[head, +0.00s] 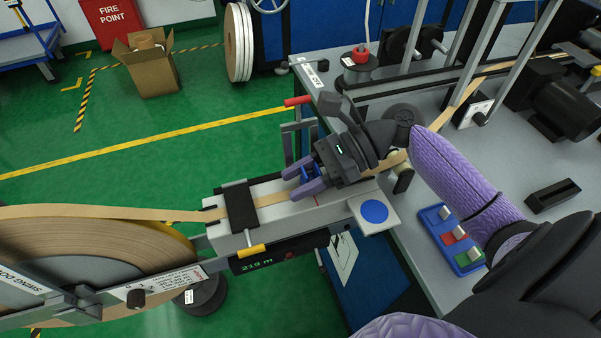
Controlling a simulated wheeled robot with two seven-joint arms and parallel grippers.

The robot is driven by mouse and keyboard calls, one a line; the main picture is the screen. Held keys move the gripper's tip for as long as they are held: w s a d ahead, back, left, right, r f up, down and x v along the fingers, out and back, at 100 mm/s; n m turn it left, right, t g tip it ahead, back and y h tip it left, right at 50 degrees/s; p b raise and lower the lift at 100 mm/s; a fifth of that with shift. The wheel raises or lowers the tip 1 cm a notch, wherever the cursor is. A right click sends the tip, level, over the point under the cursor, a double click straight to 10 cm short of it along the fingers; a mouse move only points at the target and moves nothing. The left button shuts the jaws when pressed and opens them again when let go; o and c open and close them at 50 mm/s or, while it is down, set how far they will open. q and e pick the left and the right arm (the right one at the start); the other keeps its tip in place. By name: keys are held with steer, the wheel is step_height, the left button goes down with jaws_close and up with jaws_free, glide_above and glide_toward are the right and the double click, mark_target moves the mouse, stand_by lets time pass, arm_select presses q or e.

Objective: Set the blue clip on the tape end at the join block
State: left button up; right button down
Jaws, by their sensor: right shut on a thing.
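My right gripper (297,181) is over the right part of the pale grey join block (328,208). Its purple fingers are shut on the small blue clip (309,173), which shows only in part between them. Tan tape (272,198) lies along the block from the left, under a black clamp (239,206). Another stretch of tape (442,118) runs from the machine down towards the block. The gripper hides where the tapes meet, so I cannot tell whether the clip touches a tape end. My left gripper is not in view.
The large tape reel (95,240) stands at left. A plate with a blue disc (374,211) juts out beside the block. A red-tipped lever (297,101) rises behind the block.

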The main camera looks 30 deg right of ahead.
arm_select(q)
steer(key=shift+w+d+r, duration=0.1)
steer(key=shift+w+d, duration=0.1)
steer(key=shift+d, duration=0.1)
arm_select(e)
steer(key=shift+f, duration=0.3)
steer(key=shift+c, duration=1.1)
jaws_free()
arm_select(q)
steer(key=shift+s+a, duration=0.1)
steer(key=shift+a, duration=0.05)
arm_select(e)
steer(key=shift+d+r, duration=0.1)
steer(key=p+v, duration=0.3)
steer(key=v, duration=0.6)
steer(key=shift+s+d+r, duration=0.1)
steer(key=shift+s+d, duration=0.05)
steer(key=shift+d, duration=0.1)
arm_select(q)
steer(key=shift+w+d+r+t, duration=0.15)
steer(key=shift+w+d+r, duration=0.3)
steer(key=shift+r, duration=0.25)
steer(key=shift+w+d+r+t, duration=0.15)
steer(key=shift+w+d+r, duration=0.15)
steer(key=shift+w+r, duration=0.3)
arm_select(e)
steer(key=shift+d, duration=0.1)
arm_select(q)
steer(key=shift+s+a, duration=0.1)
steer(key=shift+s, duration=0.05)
